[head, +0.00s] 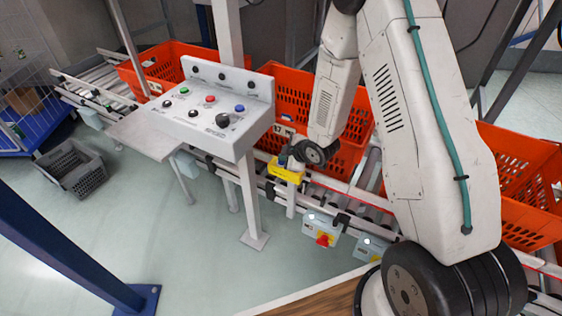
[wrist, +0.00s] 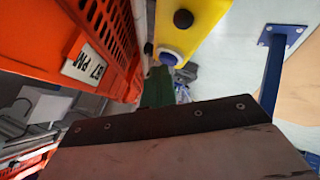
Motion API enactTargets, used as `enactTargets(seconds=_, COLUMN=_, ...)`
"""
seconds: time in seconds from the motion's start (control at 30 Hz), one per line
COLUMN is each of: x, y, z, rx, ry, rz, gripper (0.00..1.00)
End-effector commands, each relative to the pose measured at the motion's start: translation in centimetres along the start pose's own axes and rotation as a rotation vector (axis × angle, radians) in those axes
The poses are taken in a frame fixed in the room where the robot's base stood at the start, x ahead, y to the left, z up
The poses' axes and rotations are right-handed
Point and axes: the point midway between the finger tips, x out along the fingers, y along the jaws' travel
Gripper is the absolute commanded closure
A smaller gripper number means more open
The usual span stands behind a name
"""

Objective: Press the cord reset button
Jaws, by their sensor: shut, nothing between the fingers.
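The yellow switch box (head: 284,173) is mounted at the side of the conveyor, below the raised control panel. In the wrist view the yellow box (wrist: 196,22) is at the top, close to the camera. It carries a round black part and, at its lower end, a blue button (wrist: 169,56) in a pale ring. My gripper (head: 290,158) is shut and empty, right at the top of the yellow box. I cannot tell whether it touches the box. In the head view it partly hides the box.
Orange totes (head: 269,97) stand on the roller conveyor behind; one tote (wrist: 101,43) is close at left in the wrist view. The white control panel (head: 213,112) with coloured buttons stands left of my arm. A grey crate (head: 75,172) lies on the floor.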

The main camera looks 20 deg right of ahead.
Motion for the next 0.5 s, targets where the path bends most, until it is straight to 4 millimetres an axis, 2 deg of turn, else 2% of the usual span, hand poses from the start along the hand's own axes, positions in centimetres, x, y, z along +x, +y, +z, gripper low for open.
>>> enactTargets(seconds=0.2, x=-0.81, y=0.58, z=-0.57, rx=0.000, ry=-0.001, rz=0.000, gripper=1.00)
enactTargets(seconds=0.5, x=-0.91, y=0.64, z=-0.65, rx=0.000, ry=0.000, rz=0.000, gripper=1.00)
